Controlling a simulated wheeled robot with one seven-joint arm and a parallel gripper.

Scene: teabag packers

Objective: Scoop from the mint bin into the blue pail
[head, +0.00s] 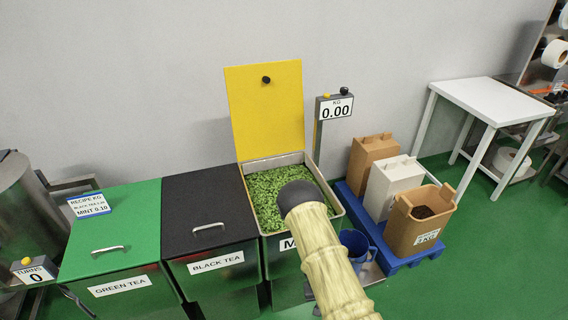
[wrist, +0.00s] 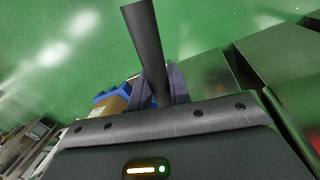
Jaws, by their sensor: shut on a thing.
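The mint bin (head: 333,206) stands open, its yellow lid (head: 265,108) raised against the wall. Green mint leaves (head: 270,190) fill it to near the rim. The blue pail (head: 357,246) stands right of the bin, partly hidden by my arm; its inside cannot be made out. In the wrist view my gripper (wrist: 161,84) is shut on a dark rod-like handle (wrist: 143,35), seemingly the scoop's. The scoop's bowl does not show. My gripper cannot be made out in the head view, so its place relative to bin and pail is unclear.
The scale display (head: 336,110) reads 0.00. Closed black tea (head: 207,215) and green tea (head: 115,235) bins stand left. A blue pallet (head: 392,262) with several paper bags is right, and a white table (head: 490,100) beyond. Green floor is open at lower right.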

